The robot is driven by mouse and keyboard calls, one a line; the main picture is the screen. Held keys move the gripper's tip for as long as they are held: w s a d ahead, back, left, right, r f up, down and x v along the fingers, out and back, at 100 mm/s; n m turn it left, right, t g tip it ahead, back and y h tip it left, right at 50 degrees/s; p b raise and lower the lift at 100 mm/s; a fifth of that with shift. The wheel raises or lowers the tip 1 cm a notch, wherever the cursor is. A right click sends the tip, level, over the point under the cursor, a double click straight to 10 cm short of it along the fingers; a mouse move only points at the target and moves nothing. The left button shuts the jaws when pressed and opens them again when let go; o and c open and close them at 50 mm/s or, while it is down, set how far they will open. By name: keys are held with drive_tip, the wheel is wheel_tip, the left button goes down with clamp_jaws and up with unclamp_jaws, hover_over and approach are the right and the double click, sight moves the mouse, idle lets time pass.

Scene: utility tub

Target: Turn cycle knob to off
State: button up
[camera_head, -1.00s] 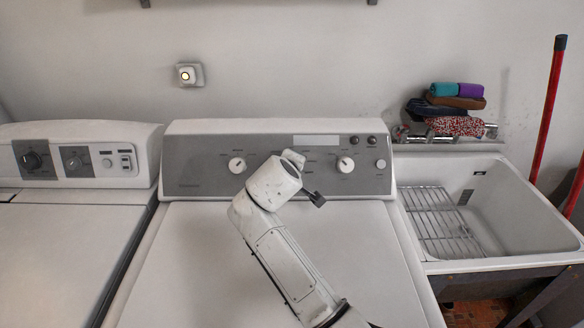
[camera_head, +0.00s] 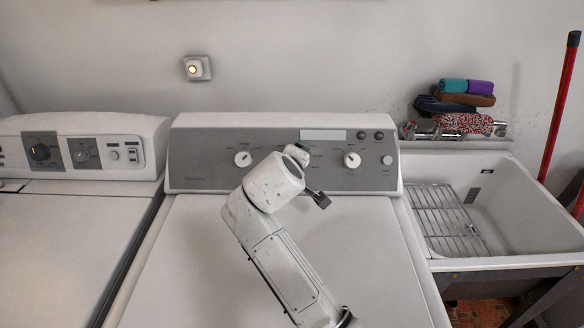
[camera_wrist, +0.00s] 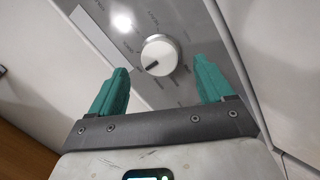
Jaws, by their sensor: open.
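A round white cycle knob (camera_wrist: 159,55) with a dark pointer mark shows in the wrist view, on a grey panel with printed labels around it. My gripper (camera_wrist: 160,72) is open, its two teal fingers apart on either side of the knob's lower part in the picture. I cannot tell whether they touch it. In the head view my gripper (camera_head: 297,153) is in front of the middle of the washer's control panel (camera_head: 210,172), mostly hidden by my wrist. A left knob (camera_head: 243,159) and a right knob (camera_head: 352,160) show there. Which knob the wrist view shows is unclear.
A second machine (camera_head: 75,235) with dark knobs stands at left. A utility sink (camera_head: 510,215) with a wire rack (camera_head: 445,222) is at right, folded cloths (camera_head: 455,103) behind it. A red pole (camera_head: 558,110) leans at far right. The washer lid (camera_head: 375,250) is clear beside my arm.

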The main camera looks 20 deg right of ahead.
drive_tip(key=v, duration=0.6)
drive_tip(key=shift+s, duration=0.1)
